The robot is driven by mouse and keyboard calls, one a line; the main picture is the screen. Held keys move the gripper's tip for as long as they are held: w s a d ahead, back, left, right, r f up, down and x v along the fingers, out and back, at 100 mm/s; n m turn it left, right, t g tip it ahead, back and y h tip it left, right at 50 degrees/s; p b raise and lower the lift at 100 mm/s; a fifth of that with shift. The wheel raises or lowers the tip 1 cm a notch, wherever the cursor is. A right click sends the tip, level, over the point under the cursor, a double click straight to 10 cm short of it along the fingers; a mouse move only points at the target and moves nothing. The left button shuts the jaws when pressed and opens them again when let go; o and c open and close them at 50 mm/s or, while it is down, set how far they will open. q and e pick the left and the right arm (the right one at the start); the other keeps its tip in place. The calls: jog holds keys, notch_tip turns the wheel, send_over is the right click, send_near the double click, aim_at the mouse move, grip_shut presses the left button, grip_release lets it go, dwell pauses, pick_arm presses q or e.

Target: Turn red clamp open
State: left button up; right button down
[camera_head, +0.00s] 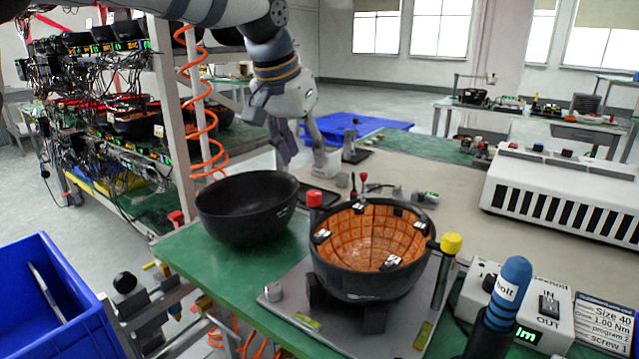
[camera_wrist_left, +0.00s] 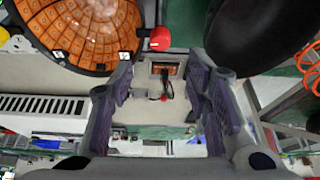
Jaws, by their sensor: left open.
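The red clamp (camera_head: 315,199) has a round red knob on a post at the left rim of a black bowl (camera_head: 365,287) lined with orange tiles. The bowl sits on a grey fixture plate (camera_head: 290,297). A yellow-topped clamp (camera_head: 451,243) stands at its right side. My left gripper (camera_head: 303,158) hangs behind and above the red clamp, apart from it. In the left wrist view the gripper (camera_wrist_left: 165,80) is open with nothing between its fingers. The red knob (camera_wrist_left: 160,39) shows there beyond the fingertips. My right gripper is in neither view.
An empty black bowl (camera_head: 246,210) stands left of the fixture, close to the red clamp. A coiled orange hose (camera_head: 203,110) hangs by the rack post. A blue-handled tool (camera_head: 510,285) and control box (camera_head: 550,312) stand front right. A blue bin (camera_head: 45,290) is at left.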

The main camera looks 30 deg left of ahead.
aim_at(314, 193)
pick_arm(q)
jog(key=x, duration=0.9)
jog(key=shift+s, duration=0.1)
grip_shut()
